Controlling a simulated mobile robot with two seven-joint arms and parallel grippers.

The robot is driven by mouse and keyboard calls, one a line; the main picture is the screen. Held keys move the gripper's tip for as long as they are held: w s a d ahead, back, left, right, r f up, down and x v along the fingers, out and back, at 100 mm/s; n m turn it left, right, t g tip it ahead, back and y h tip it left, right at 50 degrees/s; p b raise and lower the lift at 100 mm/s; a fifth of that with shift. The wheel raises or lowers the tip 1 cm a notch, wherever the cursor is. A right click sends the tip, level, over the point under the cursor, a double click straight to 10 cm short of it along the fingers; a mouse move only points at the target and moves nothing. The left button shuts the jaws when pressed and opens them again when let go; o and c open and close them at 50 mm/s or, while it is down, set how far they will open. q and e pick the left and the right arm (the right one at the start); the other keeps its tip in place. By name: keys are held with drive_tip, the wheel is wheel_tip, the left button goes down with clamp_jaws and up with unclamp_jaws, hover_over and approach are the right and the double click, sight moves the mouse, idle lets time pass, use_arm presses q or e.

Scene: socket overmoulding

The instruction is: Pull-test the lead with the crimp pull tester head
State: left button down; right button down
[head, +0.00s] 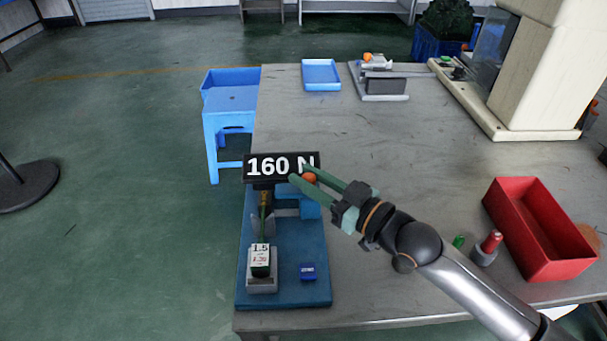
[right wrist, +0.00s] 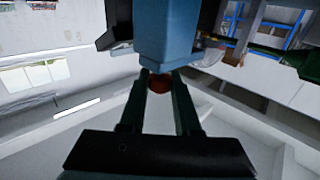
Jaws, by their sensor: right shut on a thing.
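The crimp pull tester stands on a blue base plate (head: 285,291) at the table's near left corner. Its black display (head: 268,167) reads 160 N. My right gripper (head: 303,180) is shut on an orange-red knob (head: 310,178) beside the display. The right wrist view shows the knob (right wrist: 159,84) between the fingers, against a blue body (right wrist: 167,35). A thin green lead (head: 262,228) seems to run upright below the display to a grey block with a white label (head: 261,252) reading 1.5. Its upper end is partly hidden. My left gripper is not in view.
A small blue button (head: 307,272) sits on the base plate. A red bin (head: 540,232) and a red-topped holder (head: 488,247) stand at right. A blue tray (head: 321,75), a grey fixture (head: 385,85) and a cream machine (head: 540,75) are farther back. The table's middle is clear.

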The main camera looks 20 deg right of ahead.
drive_tip(key=c, duration=1)
unclamp_jaws()
drive_tip(key=shift+w+d, duration=0.1)
drive_tip(key=shift+d, duration=0.1)
drive_tip(key=shift+o, duration=1.3)
drive_tip(key=shift+d, duration=0.1)
drive_tip(key=shift+o, duration=0.7)
